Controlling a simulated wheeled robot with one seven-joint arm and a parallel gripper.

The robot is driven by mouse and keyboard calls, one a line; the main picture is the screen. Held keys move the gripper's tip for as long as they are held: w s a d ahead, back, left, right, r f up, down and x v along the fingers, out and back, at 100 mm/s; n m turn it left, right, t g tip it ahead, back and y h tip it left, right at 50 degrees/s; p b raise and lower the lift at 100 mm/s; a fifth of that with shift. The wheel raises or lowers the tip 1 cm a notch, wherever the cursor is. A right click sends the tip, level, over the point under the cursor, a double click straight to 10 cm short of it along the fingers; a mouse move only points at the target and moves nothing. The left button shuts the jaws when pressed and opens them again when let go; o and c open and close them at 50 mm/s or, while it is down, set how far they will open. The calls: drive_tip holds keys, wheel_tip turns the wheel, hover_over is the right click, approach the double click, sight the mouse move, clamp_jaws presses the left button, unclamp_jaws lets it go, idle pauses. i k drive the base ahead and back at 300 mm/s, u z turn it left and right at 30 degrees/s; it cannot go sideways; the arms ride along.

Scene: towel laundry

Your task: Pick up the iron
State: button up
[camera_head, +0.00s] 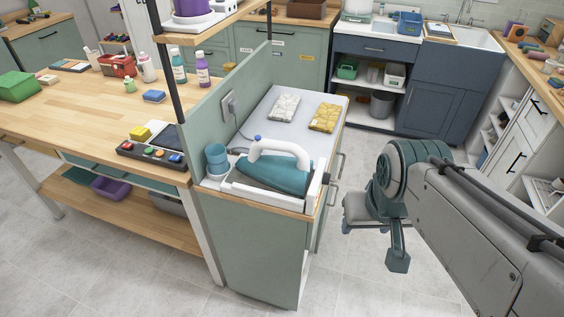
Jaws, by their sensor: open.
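A teal iron (272,175) with a white arched handle rests on a white stand at the near end of a narrow cabinet's white top. A cord runs from behind it toward a wall socket (229,103) on the green divider panel. My gripper (378,245) is open and empty. It hangs over the floor to the right of the cabinet, apart from the iron. Part of the gripper is hidden by my own arm's wrist.
Two folded towels, grey (284,107) and yellow (325,117), lie farther back. A shelf (215,22) overhangs the panel. A wooden workbench (75,105) stands left. The floor right of the cabinet is clear.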

sight(289, 175)
drive_tip(key=u, duration=2)
drive_tip(key=i, duration=1.2)
drive_tip(key=z, duration=2.05)
